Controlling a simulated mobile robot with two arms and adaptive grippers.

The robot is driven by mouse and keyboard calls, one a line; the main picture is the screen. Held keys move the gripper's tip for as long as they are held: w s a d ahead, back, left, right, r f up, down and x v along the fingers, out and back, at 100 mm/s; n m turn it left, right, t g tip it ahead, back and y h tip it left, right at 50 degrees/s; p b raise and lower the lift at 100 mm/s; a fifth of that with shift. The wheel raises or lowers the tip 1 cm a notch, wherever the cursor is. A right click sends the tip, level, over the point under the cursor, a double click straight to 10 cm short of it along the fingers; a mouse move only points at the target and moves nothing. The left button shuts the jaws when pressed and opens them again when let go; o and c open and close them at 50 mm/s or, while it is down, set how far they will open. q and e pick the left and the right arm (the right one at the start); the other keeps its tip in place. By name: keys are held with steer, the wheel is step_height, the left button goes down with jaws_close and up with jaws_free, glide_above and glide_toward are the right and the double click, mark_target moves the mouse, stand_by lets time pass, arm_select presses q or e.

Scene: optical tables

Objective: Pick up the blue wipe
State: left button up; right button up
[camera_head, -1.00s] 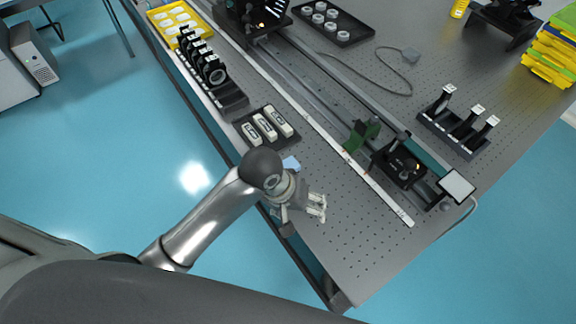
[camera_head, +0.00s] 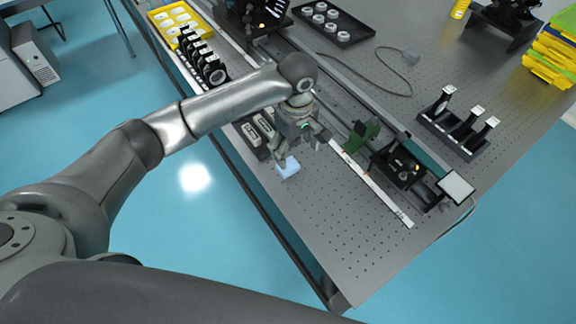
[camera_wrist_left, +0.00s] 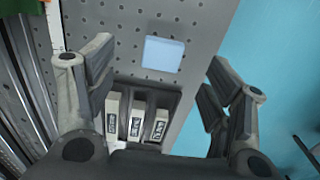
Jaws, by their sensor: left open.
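The blue wipe (camera_head: 287,167) is a small light-blue square lying on the grey perforated table near its left edge. In the left wrist view the wipe (camera_wrist_left: 163,54) lies flat beyond the fingertips, between the two fingers as seen from there. My left gripper (camera_head: 283,151) is above the table close to the wipe, pointing down. In the left wrist view its fingers (camera_wrist_left: 160,70) are wide apart with nothing between them. A gap to the wipe seems to remain, but its size is hard to judge. My right gripper is not in view.
A dark tray (camera_wrist_left: 172,97) with white labelled boxes is beside the wipe. A long white ruler-like strip (camera_head: 372,183) and a green part (camera_head: 362,133) lie to the right. The table edge is close on the left. The front table corner (camera_head: 340,260) is clear.

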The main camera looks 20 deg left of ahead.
mark_target(292, 170)
arm_select(q)
step_height(292, 170, down, 3)
steer(key=shift+f, duration=0.1)
steer(key=f, duration=0.2)
steer(key=f+p, duration=0.1)
steer(key=f, duration=0.1)
steer(key=shift+s+a, duration=0.25)
steer(key=shift+a, duration=0.1)
steer(key=shift+f, duration=0.55)
steer(key=c, duration=0.8)
steer(key=shift+r, duration=0.1)
steer(key=shift+c, duration=0.3)
steer(key=shift+r, duration=0.55)
steer(key=s+a+r, duration=0.5)
steer(key=s+r, duration=0.6)
steer(key=s, duration=0.2)
steer(key=shift+r+b, duration=0.4)
steer(key=shift+b, duration=0.05)
steer(key=shift+a, duration=0.1)
